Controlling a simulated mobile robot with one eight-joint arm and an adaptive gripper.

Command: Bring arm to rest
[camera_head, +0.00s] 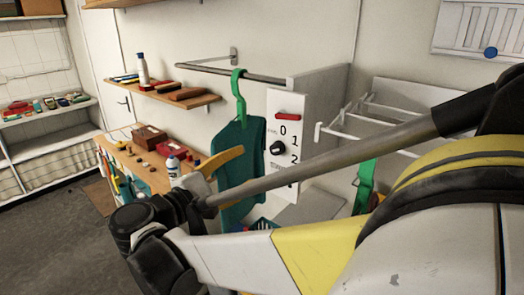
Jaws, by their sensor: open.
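My arm crosses the right and lower part of the head view, with a thick white and yellow link, a long grey tube and a dark joint at lower left.
A wooden shelf (175,98) and a cluttered bench stand left. A drying rack (375,108) is behind my arm. Floor (45,230) is clear.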

